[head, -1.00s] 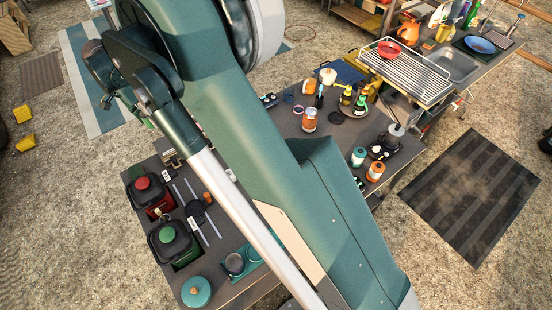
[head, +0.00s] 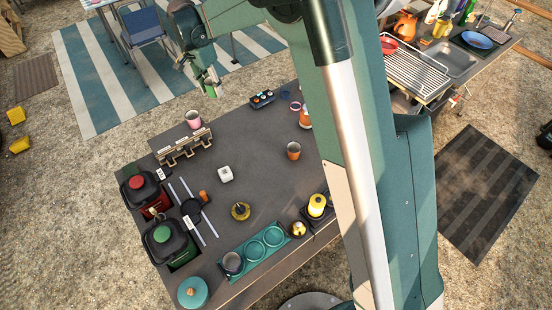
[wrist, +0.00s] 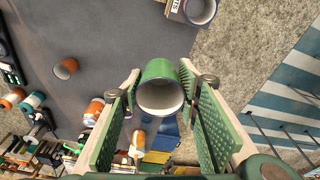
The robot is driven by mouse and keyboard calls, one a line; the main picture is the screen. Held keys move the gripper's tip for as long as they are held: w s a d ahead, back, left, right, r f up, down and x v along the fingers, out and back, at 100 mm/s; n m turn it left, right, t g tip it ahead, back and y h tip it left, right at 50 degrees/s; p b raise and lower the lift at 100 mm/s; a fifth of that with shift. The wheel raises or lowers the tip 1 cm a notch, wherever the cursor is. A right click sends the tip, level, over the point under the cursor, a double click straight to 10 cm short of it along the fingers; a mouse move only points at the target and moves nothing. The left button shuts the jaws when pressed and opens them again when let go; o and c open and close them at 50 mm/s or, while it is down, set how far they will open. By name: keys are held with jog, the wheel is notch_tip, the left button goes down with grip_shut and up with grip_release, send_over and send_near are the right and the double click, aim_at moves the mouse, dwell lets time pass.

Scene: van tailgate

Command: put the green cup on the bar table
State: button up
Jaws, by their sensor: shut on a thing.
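The green cup (wrist: 160,88), with a white inside, sits between the two green finger pads of my gripper (wrist: 160,100) in the wrist view, its mouth toward the camera. My gripper (head: 209,84) is shut on it. In the head view, my gripper is above the ground and striped mat, beyond the far edge of the dark counter; the cup is small and hard to make out there. A light-topped table (head: 97,3) is cut off at the top left edge of the head view; I cannot tell whether it is the bar table.
A blue folding chair (head: 143,25) stands on the striped mat (head: 85,75). A pink cup (head: 193,118) stands by a wooden rack (head: 184,148) at the counter's far edge.

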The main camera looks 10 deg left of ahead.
jog(key=w+d+m+b, duration=0.1)
jog(key=w+d+b, duration=0.2)
jog(key=d, duration=2.1)
jog(key=w+d+m+b, duration=0.2)
jog(key=w+d, duration=0.2)
jog(key=d, duration=2.1)
notch_tip(320, 180, down, 14)
jog(key=shift+s+r, duration=0.2)
jog(key=shift+s, duration=0.05)
jog(key=shift+f+b, duration=0.3)
jog(key=shift+f, duration=2.8)
jog(key=shift+f, duration=0.1)
jog(key=shift+f, duration=1.8)
jog(key=shift+f+b, duration=0.2)
jog(key=shift+b, duration=0.15)
